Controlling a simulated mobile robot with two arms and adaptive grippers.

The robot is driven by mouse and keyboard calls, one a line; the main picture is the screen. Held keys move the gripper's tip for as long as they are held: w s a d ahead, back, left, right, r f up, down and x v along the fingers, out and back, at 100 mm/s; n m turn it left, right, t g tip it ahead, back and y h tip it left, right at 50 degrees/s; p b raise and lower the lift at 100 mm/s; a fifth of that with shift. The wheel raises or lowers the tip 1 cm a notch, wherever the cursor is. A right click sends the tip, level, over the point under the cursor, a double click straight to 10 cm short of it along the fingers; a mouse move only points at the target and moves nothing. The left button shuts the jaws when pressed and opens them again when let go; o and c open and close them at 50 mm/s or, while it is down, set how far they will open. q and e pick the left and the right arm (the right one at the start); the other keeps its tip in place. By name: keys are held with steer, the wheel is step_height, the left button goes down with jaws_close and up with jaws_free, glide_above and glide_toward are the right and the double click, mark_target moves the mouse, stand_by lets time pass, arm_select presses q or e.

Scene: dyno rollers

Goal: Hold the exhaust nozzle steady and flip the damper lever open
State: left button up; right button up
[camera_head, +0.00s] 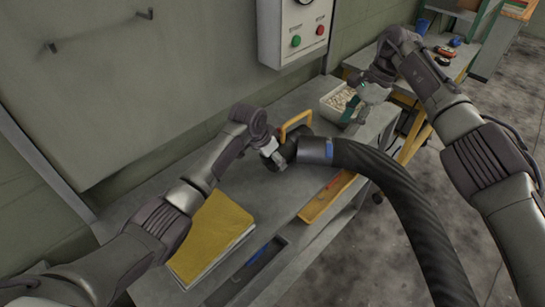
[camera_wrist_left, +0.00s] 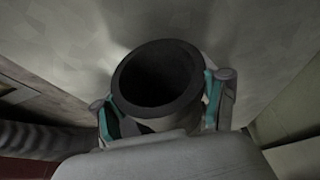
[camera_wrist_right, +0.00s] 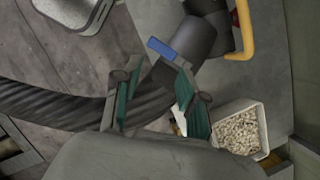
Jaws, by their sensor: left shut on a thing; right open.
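The exhaust nozzle (camera_head: 289,150) is a dark tube at the end of a thick black hose, above the bench. My left gripper (camera_head: 271,157) is shut on its mouth end. In the left wrist view the round nozzle mouth (camera_wrist_left: 158,73) sits between the teal finger pads. The damper lever, a small blue tab (camera_head: 329,151), lies against the grey collar (camera_head: 313,151) where the nozzle meets the hose. It also shows in the right wrist view (camera_wrist_right: 160,48). My right gripper (camera_head: 356,106) is open and empty, behind and right of the lever, apart from it.
The black hose (camera_head: 405,190) curves down to the floor at right. A yellow handle (camera_head: 294,124) stands behind the nozzle. A white bin of pale pieces (camera_head: 340,101) is near my right gripper. A yellow book (camera_head: 212,235) and an orange tray (camera_head: 325,201) lie on the bench.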

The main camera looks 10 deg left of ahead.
steer(key=shift+a, duration=0.1)
steer(key=c, duration=0.3)
steer(key=a+n+h, duration=0.1)
steer(key=a+n, duration=0.1)
steer(key=s+a+n+h, duration=0.1)
steer(key=a+n+h, duration=0.1)
steer(key=shift+s+a+r+t, duration=0.15)
steer(key=shift+s+t, duration=0.05)
steer(key=shift+t, duration=0.2)
jaws_close()
steer(key=s+a+f+n+t+h, duration=0.1)
steer(key=s+a+n+t+h, duration=0.3)
steer(key=n, duration=0.5)
steer(key=shift+s+a+t+h, duration=0.15)
steer(key=shift+a+t+h, duration=0.35)
steer(key=shift+a+h, duration=1)
steer(key=shift+a+f, duration=0.1)
steer(key=shift+a, duration=0.1)
